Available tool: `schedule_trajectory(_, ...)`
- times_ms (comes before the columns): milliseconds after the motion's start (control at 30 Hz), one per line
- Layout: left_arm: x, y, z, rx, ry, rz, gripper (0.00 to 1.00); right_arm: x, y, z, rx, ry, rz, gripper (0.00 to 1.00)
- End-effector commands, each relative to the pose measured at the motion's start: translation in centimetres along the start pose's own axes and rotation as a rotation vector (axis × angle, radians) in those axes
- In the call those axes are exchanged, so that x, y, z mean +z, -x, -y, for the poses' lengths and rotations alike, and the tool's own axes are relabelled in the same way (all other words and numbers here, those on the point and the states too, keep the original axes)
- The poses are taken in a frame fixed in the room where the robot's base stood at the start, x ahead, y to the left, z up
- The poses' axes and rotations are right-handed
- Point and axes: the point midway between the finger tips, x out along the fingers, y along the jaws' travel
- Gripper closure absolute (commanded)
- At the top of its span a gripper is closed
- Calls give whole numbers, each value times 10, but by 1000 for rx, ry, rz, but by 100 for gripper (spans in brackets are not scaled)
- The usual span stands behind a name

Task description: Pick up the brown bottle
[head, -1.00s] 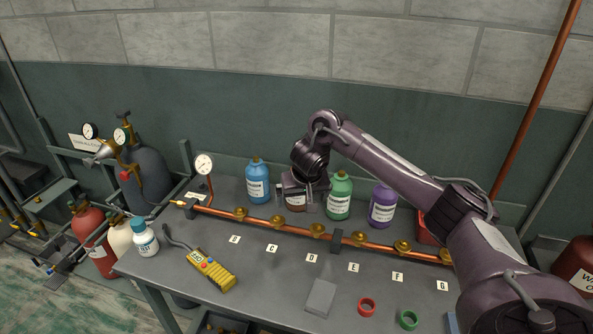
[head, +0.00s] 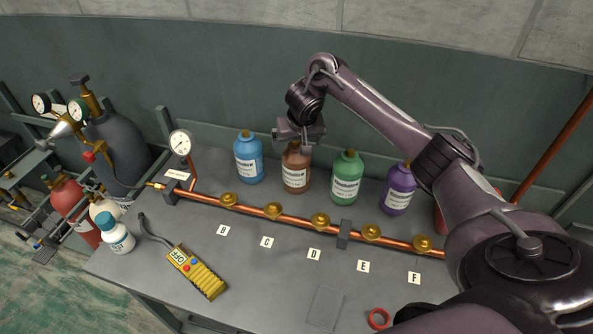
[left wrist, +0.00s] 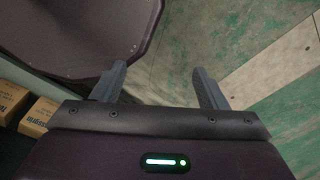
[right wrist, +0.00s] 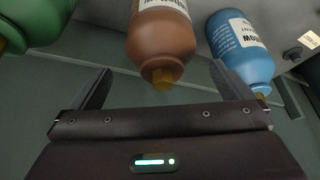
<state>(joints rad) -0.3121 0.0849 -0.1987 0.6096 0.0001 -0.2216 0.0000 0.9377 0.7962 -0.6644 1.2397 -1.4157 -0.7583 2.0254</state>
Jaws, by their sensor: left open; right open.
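The brown bottle (head: 296,172) stands upright on the table's back part, between the blue bottle (head: 248,157) and the green bottle (head: 346,177). My right gripper (head: 300,142) is at the top of the brown bottle in the head view and hides part of its cap. In the right wrist view the brown bottle (right wrist: 160,45) and its yellow cap lie between the open fingers of my right gripper (right wrist: 158,82), just beyond the tips; I see no finger touching it. My left gripper (left wrist: 160,85) is open and empty, facing the floor.
A purple bottle (head: 398,190) stands right of the green one. A copper pipe (head: 300,223) with several brass valves runs in front of the bottles. A yellow meter (head: 196,272), a white bottle (head: 117,237) and a red ring (head: 379,318) are nearer the front.

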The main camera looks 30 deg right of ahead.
Motion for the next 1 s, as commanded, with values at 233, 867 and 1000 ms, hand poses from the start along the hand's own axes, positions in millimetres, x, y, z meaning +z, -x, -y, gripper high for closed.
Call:
schedule_trajectory(233, -27, 8, 0, 0, 1, -40, 33, 1, -32, 2, 1, -1, 2, 1)
schedule_trajectory(867, -15, 7, -4, 5, 1, -22, 33, 1, -35, 2, 1, 0, 1, 48)
schedule_trajectory(1000, -15, 7, -4, 5, 1, -22, 33, 1, -35, 2, 1, 0, 1, 66)
